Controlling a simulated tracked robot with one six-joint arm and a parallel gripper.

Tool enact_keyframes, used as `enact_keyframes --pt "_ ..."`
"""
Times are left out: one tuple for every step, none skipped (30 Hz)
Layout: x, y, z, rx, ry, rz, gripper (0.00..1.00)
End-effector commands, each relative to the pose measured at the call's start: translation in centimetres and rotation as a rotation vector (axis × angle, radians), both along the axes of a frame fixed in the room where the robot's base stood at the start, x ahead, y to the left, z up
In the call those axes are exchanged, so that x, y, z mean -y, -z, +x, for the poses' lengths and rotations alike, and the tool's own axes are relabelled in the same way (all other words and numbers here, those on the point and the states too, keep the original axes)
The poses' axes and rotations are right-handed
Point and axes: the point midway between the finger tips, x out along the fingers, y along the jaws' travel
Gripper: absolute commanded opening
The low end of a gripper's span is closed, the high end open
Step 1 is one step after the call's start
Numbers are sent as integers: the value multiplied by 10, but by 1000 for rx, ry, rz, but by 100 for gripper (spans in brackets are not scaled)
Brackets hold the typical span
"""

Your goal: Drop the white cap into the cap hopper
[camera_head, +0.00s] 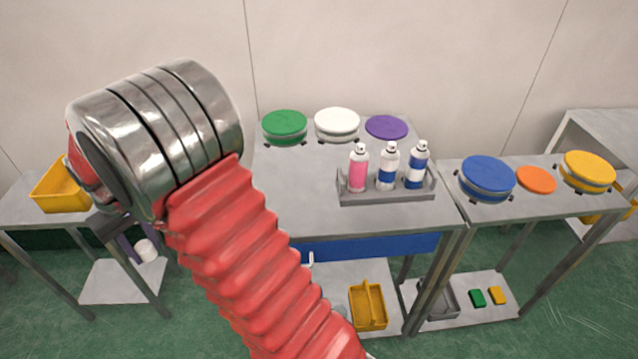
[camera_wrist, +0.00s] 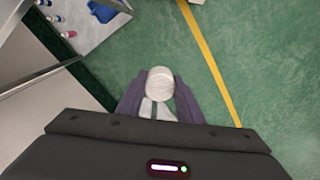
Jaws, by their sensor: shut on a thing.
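The white cap (camera_wrist: 160,82) is held between the two purple-grey fingers of my gripper (camera_wrist: 158,95) in the wrist view. The green floor shows beyond it. In the head view the cap (camera_head: 146,250) shows at the lower left, beside my gripper (camera_head: 130,245), in front of the left table. My gripper is shut on the cap and partly hidden by my wrist. I cannot tell which container is the cap hopper. A yellow bin (camera_head: 60,188) stands on the left table, up and left of the cap.
The middle table (camera_head: 290,185) carries green, white and purple round lids and a grey tray (camera_head: 388,198) with three spray cans. The right table (camera_head: 520,204) has blue, orange and yellow round items. A yellow divided bin (camera_head: 368,306) sits on the lower shelf.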

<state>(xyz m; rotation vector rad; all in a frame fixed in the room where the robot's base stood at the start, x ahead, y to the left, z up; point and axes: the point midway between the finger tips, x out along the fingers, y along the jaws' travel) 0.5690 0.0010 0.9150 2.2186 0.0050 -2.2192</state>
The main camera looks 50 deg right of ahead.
Motion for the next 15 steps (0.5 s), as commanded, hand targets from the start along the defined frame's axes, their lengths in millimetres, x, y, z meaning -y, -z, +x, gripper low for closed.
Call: enact_keyframes --pt "0 0 0 0 0 0 13" --pt "0 0 0 0 0 0 13" --pt "0 0 0 0 0 0 13" --pt "0 0 0 0 0 0 13" --pt "0 0 0 0 0 0 13" --pt "0 0 0 0 0 0 13" --pt "0 0 0 0 0 0 13" --pt "0 0 0 0 1 0 13" --pt "1 0 0 0 3 0 13" --pt "3 0 0 0 6 0 13" --pt "5 -1 0 0 12 0 13" --pt "9 -1 0 0 22 0 13" --pt "13 -2 0 0 32 0 13" --pt "18 -3 0 1 44 0 13" --pt "26 -4 -1 1 65 0 13"
